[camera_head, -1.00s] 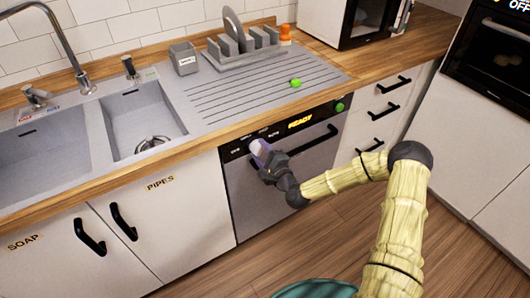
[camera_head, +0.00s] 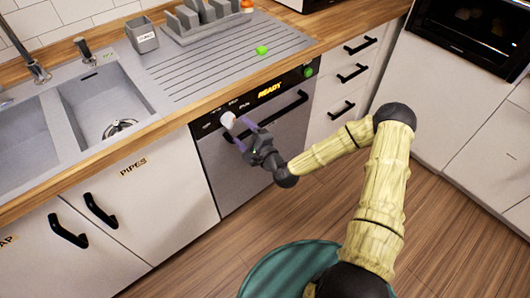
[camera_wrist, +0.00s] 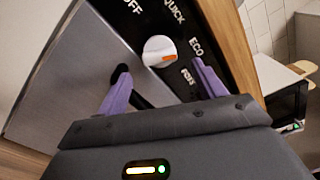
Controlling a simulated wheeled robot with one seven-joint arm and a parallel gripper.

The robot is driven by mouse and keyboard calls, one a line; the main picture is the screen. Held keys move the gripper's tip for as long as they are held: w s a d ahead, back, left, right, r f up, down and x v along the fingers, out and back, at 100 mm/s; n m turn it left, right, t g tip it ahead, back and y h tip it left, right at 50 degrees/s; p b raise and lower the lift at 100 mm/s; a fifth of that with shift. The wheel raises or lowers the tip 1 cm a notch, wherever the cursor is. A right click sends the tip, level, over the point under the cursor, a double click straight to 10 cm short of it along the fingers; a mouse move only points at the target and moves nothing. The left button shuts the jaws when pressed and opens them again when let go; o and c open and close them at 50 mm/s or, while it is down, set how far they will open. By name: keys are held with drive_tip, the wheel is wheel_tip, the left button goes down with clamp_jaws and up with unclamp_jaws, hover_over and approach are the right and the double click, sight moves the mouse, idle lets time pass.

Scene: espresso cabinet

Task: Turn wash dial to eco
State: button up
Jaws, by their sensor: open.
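The wash dial (camera_head: 228,120) is a white round knob on the dishwasher's black control panel (camera_head: 207,124). In the wrist view the dial (camera_wrist: 159,50) has an orange mark on its lower right side, facing the side of the ECO label (camera_wrist: 196,47) and a partly readable label below it. OFF and QUICK labels lie above and left. My gripper (camera_head: 240,131) is open, its purple fingers apart and pointing at the panel. In the wrist view my gripper (camera_wrist: 160,72) has nothing between its fingertips, and the dial appears beyond them.
The dishwasher's bar handle (camera_head: 275,118) sticks out close to my gripper. A green button (camera_head: 309,71) and a READY display (camera_head: 269,90) are on the panel. The wooden counter edge (camera_head: 165,130) runs above. The floor in front is clear.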

drive_tip(key=v, duration=1.2)
drive_tip(key=shift+s+b, duration=0.2)
drive_tip(key=shift+b, duration=0.1)
drive_tip(key=shift+r, duration=0.1)
